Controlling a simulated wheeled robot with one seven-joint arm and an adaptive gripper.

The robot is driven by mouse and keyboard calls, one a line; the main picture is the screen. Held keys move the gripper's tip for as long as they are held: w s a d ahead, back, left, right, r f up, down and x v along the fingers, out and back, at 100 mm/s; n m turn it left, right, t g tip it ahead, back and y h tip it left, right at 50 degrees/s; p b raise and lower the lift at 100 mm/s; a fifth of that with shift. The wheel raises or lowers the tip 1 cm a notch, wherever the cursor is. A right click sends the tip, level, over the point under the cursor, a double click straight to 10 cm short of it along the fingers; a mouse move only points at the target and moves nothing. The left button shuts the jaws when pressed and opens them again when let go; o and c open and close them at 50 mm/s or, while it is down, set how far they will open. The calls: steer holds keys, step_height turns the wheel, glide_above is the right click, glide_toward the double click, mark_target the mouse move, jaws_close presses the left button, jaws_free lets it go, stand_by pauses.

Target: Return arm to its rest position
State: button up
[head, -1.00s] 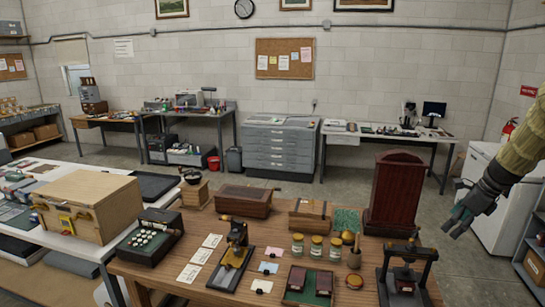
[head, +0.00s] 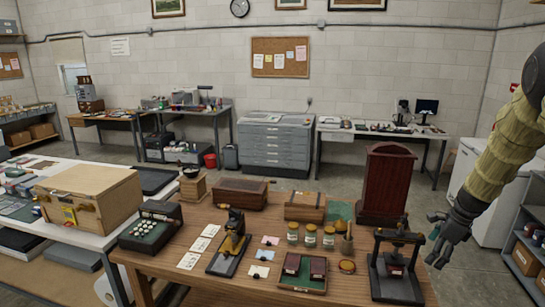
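My arm, in a quilted yellow-green sleeve, reaches in from the right edge. My dark grey gripper (head: 434,240) hangs beyond the right end of the wooden table (head: 190,225), beside the small black press (head: 396,265). Its fingers look spread apart. A small teal patch shows between them, too small to identify. I see no object clearly held.
The table carries a dark red upright case (head: 387,185), jars (head: 310,236), a green-lined tray (head: 303,273), a black stand (head: 232,243) and cards. A wooden case (head: 90,200) stands left. A white cabinet (head: 485,195) and grey shelf (head: 527,250) stand right of my gripper.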

steer(key=s+a+f+n+g+h+b, duration=0.15)
steer(key=s+a+f+n, duration=0.25)
steer(key=s+f, duration=0.5)
steer(key=s+a+f+n+h+b, duration=0.15)
steer(key=s+a+f+n, duration=0.3)
steer(key=f, duration=0.85)
steer(key=s+a+f+n+g+b, duration=0.1)
steer(key=s+a+f+n+b, duration=0.15)
steer(key=s+a+f, duration=0.5)
steer(key=s+a+f+n+b, duration=0.1)
steer(key=s+a+f+n, duration=0.3)
steer(key=s, duration=0.4)
steer(key=s+a+f+n+b, duration=0.1)
steer(key=s+a+f+n, duration=0.3)
steer(key=s, duration=0.5)
steer(key=s+a+f+n+b, duration=0.2)
steer(key=s+a+f+n, duration=0.2)
steer(key=s, duration=0.5)
step_height(320, 180, down, 2)
steer(key=shift+s+a+f+n+y, duration=0.2)
steer(key=shift+a+n+y, duration=0.2)
steer(key=shift+n, duration=0.2)
